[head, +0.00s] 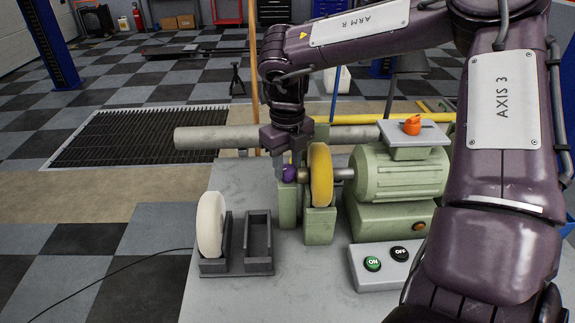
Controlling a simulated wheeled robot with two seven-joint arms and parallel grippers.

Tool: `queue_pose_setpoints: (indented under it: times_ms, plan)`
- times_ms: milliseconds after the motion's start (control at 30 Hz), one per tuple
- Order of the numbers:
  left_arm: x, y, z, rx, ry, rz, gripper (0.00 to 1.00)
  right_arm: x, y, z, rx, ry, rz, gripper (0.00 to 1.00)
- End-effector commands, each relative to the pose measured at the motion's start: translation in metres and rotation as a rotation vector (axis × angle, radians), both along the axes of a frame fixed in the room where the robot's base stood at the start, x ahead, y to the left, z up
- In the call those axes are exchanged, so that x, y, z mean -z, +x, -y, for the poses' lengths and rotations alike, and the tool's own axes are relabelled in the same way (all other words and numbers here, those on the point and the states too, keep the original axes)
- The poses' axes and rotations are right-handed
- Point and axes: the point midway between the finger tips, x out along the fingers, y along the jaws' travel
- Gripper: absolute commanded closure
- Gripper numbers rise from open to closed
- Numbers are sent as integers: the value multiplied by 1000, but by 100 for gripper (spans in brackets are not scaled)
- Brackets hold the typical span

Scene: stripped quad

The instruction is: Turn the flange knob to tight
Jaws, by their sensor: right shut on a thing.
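A small brass-coloured part shows between the knob and the wheel. My right gripper (288,167) reaches down from above and is shut on the purple knob. The fingers partly hide the knob, and I cannot read its turn position. My left gripper is not in view.
The green motor (402,174) carries an orange knob (412,125) on top. An ON/OFF button box (383,266) stands in front. A white wheel (210,224) stands in a dark two-slot rack (258,242) at left. A grey pipe (215,138) runs behind.

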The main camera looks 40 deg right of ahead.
Motion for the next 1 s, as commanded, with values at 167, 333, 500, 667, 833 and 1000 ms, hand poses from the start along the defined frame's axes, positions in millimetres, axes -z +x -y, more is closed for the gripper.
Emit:
queue_pose_setpoints:
  times_ms: [167, 333, 500, 667, 833, 1000]
  plan:
    - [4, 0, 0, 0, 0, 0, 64, -1, 2, 1, 152, -2, 8, 89]
    - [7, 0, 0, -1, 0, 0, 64, -2, 2, 1, 270, -1, 8, 89]
    - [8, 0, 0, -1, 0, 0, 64, -2, 2, 1, 353, -1, 8, 89]
    - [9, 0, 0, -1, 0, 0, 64, -2, 2, 1, 400, -1, 9, 89]
    - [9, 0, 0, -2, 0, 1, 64, -3, 2, 1, 422, -1, 9, 89]
    - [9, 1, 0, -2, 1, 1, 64, -3, 2, 1, 426, -1, 9, 89]
